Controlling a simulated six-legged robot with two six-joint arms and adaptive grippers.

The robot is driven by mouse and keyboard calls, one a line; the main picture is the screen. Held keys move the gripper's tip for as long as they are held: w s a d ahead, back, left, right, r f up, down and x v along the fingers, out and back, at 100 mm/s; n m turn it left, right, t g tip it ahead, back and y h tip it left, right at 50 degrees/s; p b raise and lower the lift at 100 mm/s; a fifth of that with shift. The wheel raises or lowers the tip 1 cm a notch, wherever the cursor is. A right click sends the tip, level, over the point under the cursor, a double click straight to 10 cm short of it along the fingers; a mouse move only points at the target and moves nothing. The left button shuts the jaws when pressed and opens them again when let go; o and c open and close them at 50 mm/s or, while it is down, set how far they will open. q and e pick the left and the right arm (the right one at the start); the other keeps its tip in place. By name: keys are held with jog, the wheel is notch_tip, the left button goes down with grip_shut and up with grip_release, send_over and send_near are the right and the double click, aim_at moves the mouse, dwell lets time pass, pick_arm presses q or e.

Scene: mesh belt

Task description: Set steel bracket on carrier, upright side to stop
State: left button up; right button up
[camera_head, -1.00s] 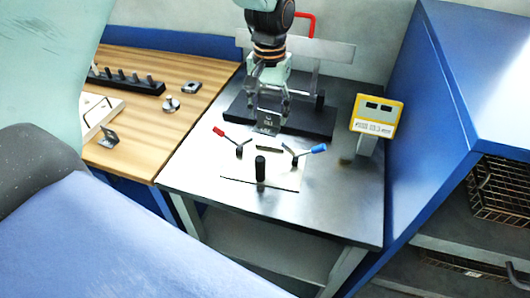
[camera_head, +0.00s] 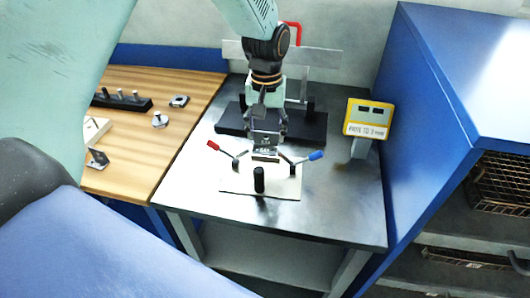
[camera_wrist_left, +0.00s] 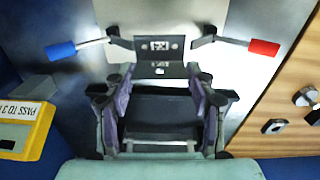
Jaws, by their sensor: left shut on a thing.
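My left gripper (camera_head: 266,128) points down over the steel table and is shut on the steel bracket (camera_head: 265,142), a small grey angled piece with holes. The bracket is in front of the black base and at the far edge of the pale carrier plate (camera_head: 285,187); I cannot tell whether it touches the plate. In the left wrist view the bracket (camera_wrist_left: 160,46) shows between the fingers (camera_wrist_left: 160,82). A red-handled clamp (camera_head: 224,153) and a blue-handled clamp (camera_head: 303,161) flank it. A black post (camera_head: 259,179) stands on the plate. My right gripper is out of view.
A black base (camera_head: 228,120) lies behind the gripper. A yellow sign box (camera_head: 366,118) stands right. On the wooden bench (camera_head: 150,178) are another bracket (camera_head: 97,158), small metal parts and a black rack (camera_head: 123,102). The table's right front is clear.

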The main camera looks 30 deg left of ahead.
aim_at(265, 144)
pick_arm(q)
jog(key=f, duration=0.2)
jog(key=a+f, duration=0.1)
jog(key=shift+w+f, duration=0.15)
jog(key=shift+w, duration=0.25)
jog(key=shift+s+d+f, duration=0.25)
jog(key=shift+f, duration=0.35)
jog(key=shift+s+d+f, duration=0.2)
jog(key=shift+d+f, duration=0.05)
jog(key=shift+f, duration=0.35)
jog(key=shift+w+f, duration=0.1)
jog(key=shift+f, duration=0.1)
jog(key=shift+w+a+f, duration=0.2)
jog(key=shift+w+a, duration=0.05)
jog(key=o, duration=1)
jog(key=shift+a, duration=0.1)
jog(key=shift+c, duration=0.2)
jog(key=shift+o, duration=1.4)
jog(key=shift+s+r, duration=0.1)
jog(key=shift+s, duration=0.05)
jog(key=shift+o, duration=0.6)
jog(key=shift+s+d+r, duration=0.1)
jog(key=shift+s+d, duration=0.05)
jog(key=shift+d, duration=0.15)
jog(key=shift+w+a, duration=0.15)
jog(key=shift+w, duration=0.05)
jog(key=shift+w+a, duration=0.1)
notch_tip(265, 144, up, 12)
jog(key=shift+s, duration=0.2)
